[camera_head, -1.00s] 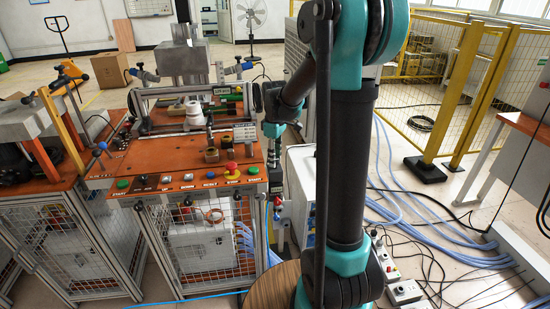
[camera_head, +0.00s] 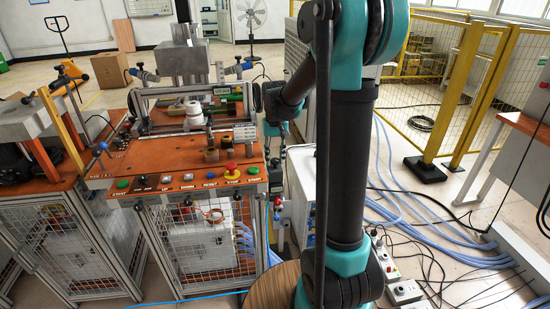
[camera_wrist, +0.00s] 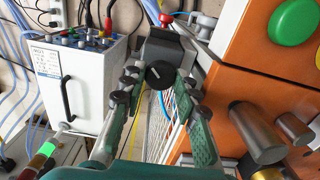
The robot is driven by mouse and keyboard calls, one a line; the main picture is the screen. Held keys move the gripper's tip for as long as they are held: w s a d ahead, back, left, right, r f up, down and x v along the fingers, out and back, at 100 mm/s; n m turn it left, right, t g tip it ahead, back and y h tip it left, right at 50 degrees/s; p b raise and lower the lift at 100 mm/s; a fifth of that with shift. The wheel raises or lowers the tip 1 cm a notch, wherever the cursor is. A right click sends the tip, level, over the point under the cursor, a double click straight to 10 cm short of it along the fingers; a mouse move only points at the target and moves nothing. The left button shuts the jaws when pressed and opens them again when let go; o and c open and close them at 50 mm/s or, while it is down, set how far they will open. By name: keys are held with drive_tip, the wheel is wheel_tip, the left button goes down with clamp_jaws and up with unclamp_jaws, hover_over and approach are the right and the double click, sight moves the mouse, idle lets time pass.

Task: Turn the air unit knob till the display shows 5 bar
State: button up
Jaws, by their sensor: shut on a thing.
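The round black air unit knob (camera_wrist: 160,75), with a light line on its face, sits between the two fingers of my gripper (camera_wrist: 159,78) in the wrist view. My gripper is shut on it from both sides. The grey air unit body (camera_wrist: 166,46) lies directly behind the knob, with a red part on top. The display's reading cannot be made out in either view. In the head view my gripper is beside the right side of the orange-topped machine, small and partly hidden, and the knob cannot be made out there.
The orange machine panel (camera_wrist: 245,70) with a green button (camera_wrist: 293,22) and metal cylinders stands close on the right in the wrist view. A white box (camera_wrist: 75,85) with a black handle stands on the left. Blue hoses (camera_head: 410,225) run across the floor.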

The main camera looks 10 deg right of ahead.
sight(275, 160)
drive_tip(key=m, duration=0.4)
drive_tip(key=shift+m, duration=0.3)
drive_tip(key=m, duration=0.4)
drive_tip(key=shift+m, duration=0.4)
drive_tip(key=o, duration=1.2)
drive_tip(key=shift+c, duration=0.2)
drive_tip(key=shift+r, duration=0.15)
wheel_tip(275, 160, up, 12)
drive_tip(key=s+d+f+n+t, duration=0.2)
drive_tip(key=s+f+n, duration=0.2)
drive_tip(key=s+f, duration=0.5)
drive_tip(key=s+d+f+n+t, duration=0.2)
drive_tip(key=s+f+n, duration=0.3)
drive_tip(key=s+f, duration=0.4)
drive_tip(key=s, duration=0.4)
drive_tip(key=shift+s, duration=0.4)
